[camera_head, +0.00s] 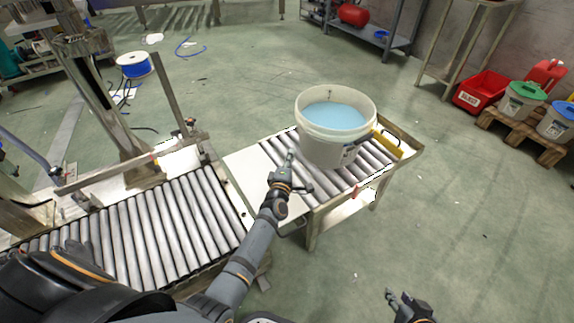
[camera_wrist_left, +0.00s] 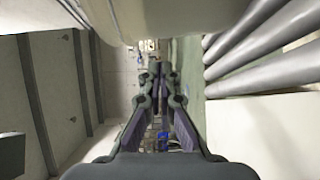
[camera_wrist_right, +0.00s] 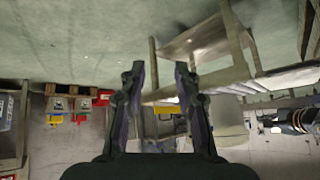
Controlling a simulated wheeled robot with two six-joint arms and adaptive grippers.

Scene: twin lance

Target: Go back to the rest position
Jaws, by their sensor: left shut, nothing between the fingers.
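My left gripper (camera_head: 289,158) is at the near left side of a white bucket (camera_head: 325,150) holding light blue liquid. Its fingers are together with nothing between them, as the left wrist view (camera_wrist_left: 158,75) also shows. A pale curved surface, likely the bucket (camera_wrist_left: 170,20), fills the top of that view; I cannot tell whether the gripper touches it. The bucket stands upright on a short roller table (camera_head: 312,190). My right gripper (camera_head: 398,296) is low at the bottom right of the head view, clear of the table. Its fingers are apart and empty in the right wrist view (camera_wrist_right: 160,68).
A longer roller conveyor (camera_head: 150,225) with a metal frame lies at the left. A yellow part (camera_head: 388,144) is at the short table's far right edge. A red crate (camera_head: 482,92) and lidded buckets stand at the right. Open green floor (camera_head: 470,220) surrounds the right gripper.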

